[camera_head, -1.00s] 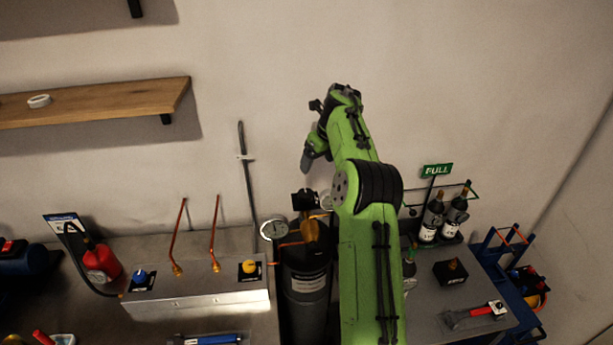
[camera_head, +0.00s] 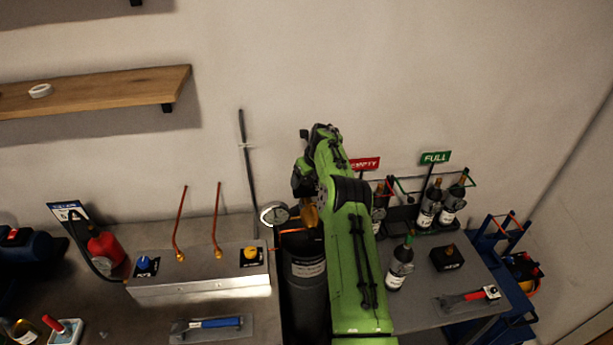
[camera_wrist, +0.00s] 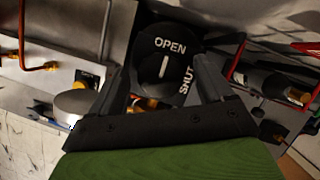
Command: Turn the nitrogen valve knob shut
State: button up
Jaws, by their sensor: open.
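The nitrogen valve plate shows in the wrist view as a round black disc (camera_wrist: 184,45) marked OPEN and SHUT. Its dark knob (camera_wrist: 164,68) has a white pointer line running up toward OPEN. My gripper (camera_wrist: 163,63) is open, with one finger on each side of the knob; I cannot tell whether they touch it. In the head view the dark gas cylinder (camera_head: 306,285) stands below my wrist, and my arm hides the knob and most of the gripper.
A round gauge (camera_head: 274,213) sits just left of my wrist. A steel box (camera_head: 200,280) with blue and yellow knobs and copper pipes stands left. Bottles in a rack (camera_head: 405,215), a loose bottle (camera_head: 400,266) and a small black box (camera_head: 447,258) are right.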

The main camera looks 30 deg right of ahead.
jog(key=c, duration=1)
jog(key=shift+c, duration=0.2)
jog(key=shift+m, duration=0.3)
jog(key=m+h+b, duration=0.1)
jog(key=m, duration=0.1)
jog(key=shift+a+m, duration=0.15)
jog(key=shift+m, duration=0.25)
jog(key=shift+r+m+h+p, duration=0.1)
jog(key=shift+m+h+p, duration=0.35)
jog(key=shift+m, duration=0.75)
jog(key=shift+m+g+h, duration=0.5)
jog(key=shift+m+h, duration=0.15)
jog(key=shift+m, duration=0.85)
jog(key=o, duration=1)
